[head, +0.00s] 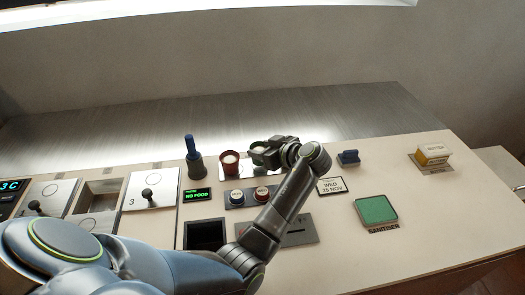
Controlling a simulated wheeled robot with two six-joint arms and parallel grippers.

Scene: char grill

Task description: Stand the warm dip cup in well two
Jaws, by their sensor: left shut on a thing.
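My left gripper (260,156) reaches in over the pale plate (224,174) at the back of the counter, just right of a red cup. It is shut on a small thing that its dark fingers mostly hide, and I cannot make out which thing. The red cup (230,165) has a pale filling and stands upright at the plate's left end, with a small gap to the fingers. The rest of the plate, with any second well, is hidden under the gripper. My right gripper is not in view.
A blue-handled tool (190,147) stands in a dark holder left of the red cup. Two knobs (249,194) sit in front.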

